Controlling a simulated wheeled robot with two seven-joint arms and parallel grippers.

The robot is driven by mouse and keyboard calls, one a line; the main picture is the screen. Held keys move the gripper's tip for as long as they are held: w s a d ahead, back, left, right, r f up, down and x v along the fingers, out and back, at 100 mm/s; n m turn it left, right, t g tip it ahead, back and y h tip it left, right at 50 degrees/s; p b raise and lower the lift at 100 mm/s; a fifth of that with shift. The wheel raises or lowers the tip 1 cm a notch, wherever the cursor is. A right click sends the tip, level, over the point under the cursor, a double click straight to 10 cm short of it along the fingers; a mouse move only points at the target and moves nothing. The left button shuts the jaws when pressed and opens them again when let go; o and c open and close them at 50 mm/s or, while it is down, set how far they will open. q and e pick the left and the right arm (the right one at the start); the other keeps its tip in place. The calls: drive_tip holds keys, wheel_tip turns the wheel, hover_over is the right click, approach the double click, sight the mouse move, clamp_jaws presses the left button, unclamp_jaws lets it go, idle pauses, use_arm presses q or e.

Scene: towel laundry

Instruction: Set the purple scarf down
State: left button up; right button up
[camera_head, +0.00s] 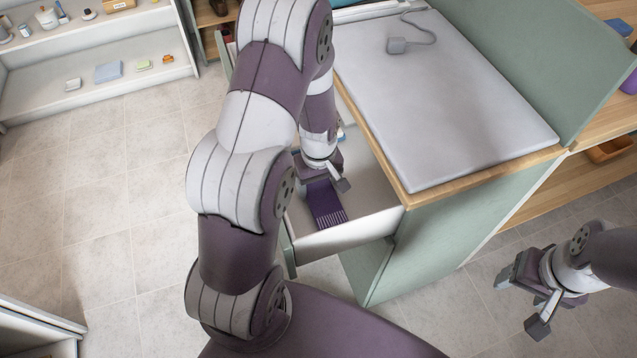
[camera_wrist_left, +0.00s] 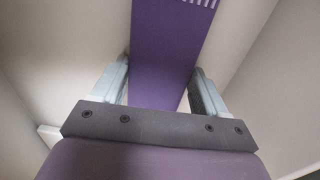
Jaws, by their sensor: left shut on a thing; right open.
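The purple scarf (camera_head: 325,204) shows below my left gripper (camera_head: 324,182), inside the open drawer (camera_head: 352,236). It is a flat strip with pale stripes near one end. In the left wrist view the scarf (camera_wrist_left: 168,50) runs between the two fingers of my left gripper (camera_wrist_left: 162,88), which is shut on it. Whether the scarf touches the drawer floor I cannot tell. My right gripper (camera_head: 523,302) is open and empty over the floor, to the right of the cabinet.
The cabinet's top carries a grey pad (camera_head: 450,90) with a small grey corded item (camera_head: 398,45) on it. A white shelf (camera_head: 110,55) with small items stands at the upper left. A wooden shelf (camera_head: 560,178) is at the right. Tiled floor (camera_head: 110,200) is clear at the left.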

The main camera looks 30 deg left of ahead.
use_arm(q)
drive_tip(key=shift+f, duration=0.1)
drive_tip(key=o, duration=1.1)
drive_tip(key=shift+c, duration=0.2)
